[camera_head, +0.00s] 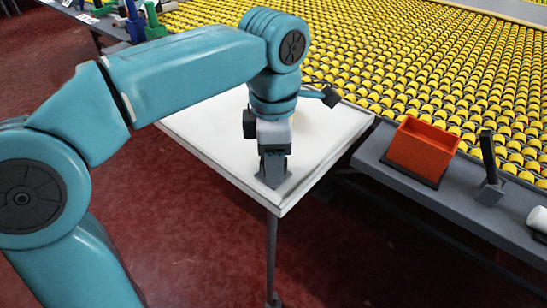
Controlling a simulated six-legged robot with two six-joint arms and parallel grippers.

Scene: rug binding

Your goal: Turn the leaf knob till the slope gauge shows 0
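The white leaf (215,128) is a square panel, carried on a thin dark leg at its near corner. My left gripper (273,172) points down at the leaf's near corner. A small dark grey base (285,183) shows around its fingertips on the leaf; the leaf knob itself cannot be made out and may be hidden by the gripper. I cannot tell whether the fingers are shut on anything. No slope gauge reading can be seen; a hint of yellow shows just behind my wrist, mostly hidden. My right gripper is not in view.
A bed of yellow rollers (420,60) fills the back right. A grey ledge (450,205) at the right holds an orange-red bin (422,150), a dark upright handle on a block (489,165) and a white cylinder (538,218). The red floor (190,245) is clear in front.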

